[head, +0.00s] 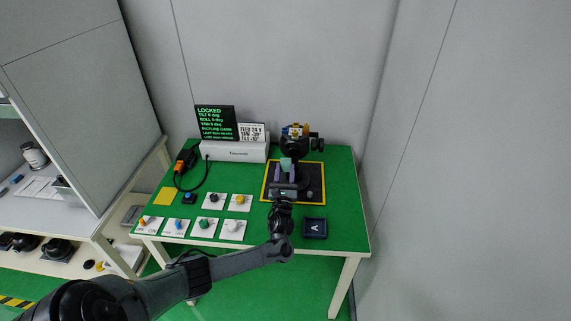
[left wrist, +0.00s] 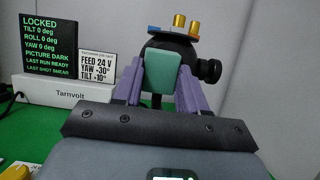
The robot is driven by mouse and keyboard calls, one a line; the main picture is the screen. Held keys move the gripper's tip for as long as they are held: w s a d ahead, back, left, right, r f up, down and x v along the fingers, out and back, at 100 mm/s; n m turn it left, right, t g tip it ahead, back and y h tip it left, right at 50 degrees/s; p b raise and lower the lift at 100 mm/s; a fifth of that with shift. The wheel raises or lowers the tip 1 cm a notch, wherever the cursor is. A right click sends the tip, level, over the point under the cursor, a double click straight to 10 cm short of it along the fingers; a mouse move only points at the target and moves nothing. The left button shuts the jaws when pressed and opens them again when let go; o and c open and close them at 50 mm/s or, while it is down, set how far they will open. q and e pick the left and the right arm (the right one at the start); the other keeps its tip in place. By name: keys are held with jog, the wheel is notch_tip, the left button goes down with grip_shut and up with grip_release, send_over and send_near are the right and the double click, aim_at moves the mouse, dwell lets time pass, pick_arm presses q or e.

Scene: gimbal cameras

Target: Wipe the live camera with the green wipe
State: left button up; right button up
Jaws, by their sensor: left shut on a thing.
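My left gripper (head: 286,169) is shut on the green wipe (head: 287,163), a small upright pad. In the left wrist view the wipe (left wrist: 161,72) stands between the purple fingertips (left wrist: 160,85). Right behind it is the gimbal camera (head: 296,145), a black rounded body with gold connectors on top. In the left wrist view the camera (left wrist: 209,70) has a black lens-like barrel on its right side. The wipe covers part of its front, and I cannot tell whether they touch. My right gripper is not in view.
A black mat with a yellow border (head: 318,182) lies under the gripper. A white Tarnvolt box (head: 236,152) carries a dark screen (head: 215,122) and a text card (head: 251,132). Several knob cards (head: 239,202), a yellow square (head: 165,196) and a dark A tray (head: 315,228) lie on the green table.

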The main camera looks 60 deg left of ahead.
pick_arm(q)
jog(key=shift+s, duration=0.1)
dwell(0.3)
jog(key=shift+s+d+r+p, duration=0.15)
jog(key=shift+s+d+p, duration=0.45)
jog(key=shift+d+p, duration=0.45)
jog(key=shift+s+d+p, duration=0.15)
jog(key=shift+s+p, duration=0.15)
jog(key=shift+p, duration=0.05)
